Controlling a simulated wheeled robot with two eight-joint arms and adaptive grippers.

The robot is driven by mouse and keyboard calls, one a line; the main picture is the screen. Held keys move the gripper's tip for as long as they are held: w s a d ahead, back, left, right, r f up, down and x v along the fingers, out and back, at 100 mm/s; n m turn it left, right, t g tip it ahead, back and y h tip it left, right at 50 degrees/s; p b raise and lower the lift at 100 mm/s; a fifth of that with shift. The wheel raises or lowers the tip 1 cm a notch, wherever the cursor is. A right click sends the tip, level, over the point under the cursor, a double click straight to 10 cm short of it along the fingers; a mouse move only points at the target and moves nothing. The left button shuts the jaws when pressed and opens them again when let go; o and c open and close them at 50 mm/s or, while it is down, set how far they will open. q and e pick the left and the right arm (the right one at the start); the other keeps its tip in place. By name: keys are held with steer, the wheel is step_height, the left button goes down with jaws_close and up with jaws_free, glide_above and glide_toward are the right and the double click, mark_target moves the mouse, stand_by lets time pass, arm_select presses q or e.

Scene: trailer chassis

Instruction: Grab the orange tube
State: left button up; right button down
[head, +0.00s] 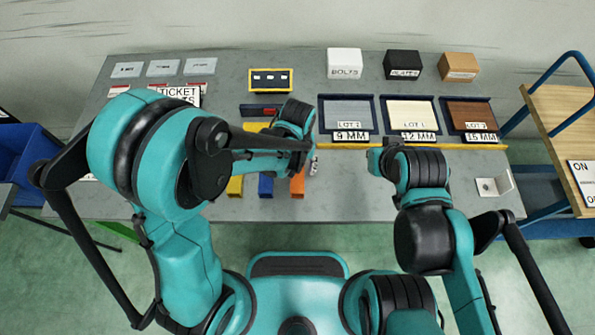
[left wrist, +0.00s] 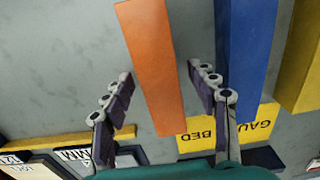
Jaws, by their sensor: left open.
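The orange tube (head: 298,184) lies on the grey table near its front edge, partly hidden by my left arm in the head view. In the left wrist view the orange tube (left wrist: 152,65) runs lengthwise between the two fingers of my left gripper (left wrist: 160,78). The fingers are apart, with a gap on each side of the tube. My left gripper (head: 312,163) is mostly hidden by its own wrist in the head view. My right gripper (head: 378,158) is over the table, right of the tube; its fingers are not clear.
A blue tube (left wrist: 245,45) lies close beside the orange one, with a yellow tube (left wrist: 303,60) beyond it. A yellow "GAUGE BED" label (left wrist: 235,125) is near. Trays with lot labels (head: 345,115) stand behind. The table's front right is mostly clear, with a metal bracket (head: 494,186).

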arm_select(q)
steer(key=shift+r, duration=0.1)
jaws_close()
